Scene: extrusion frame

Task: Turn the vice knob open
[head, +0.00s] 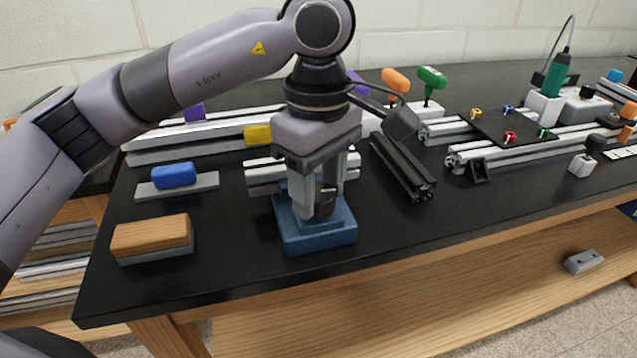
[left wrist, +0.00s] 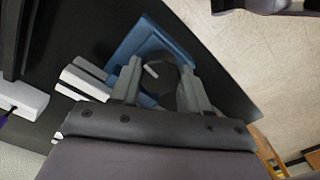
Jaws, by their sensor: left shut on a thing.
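The vice is a blue block (head: 318,238) near the front edge of the black bench. It also shows in the left wrist view (left wrist: 140,40). The fingers and palm hide much of the vice's upper part. My right gripper is in neither view.
A wooden-topped brush or block (head: 151,237) and a blue-handled piece (head: 174,176) lie left of the vice. A black extrusion (head: 402,168) lies right of it. A silver extrusion (head: 262,176) is close behind. Bare black bench lies front right.

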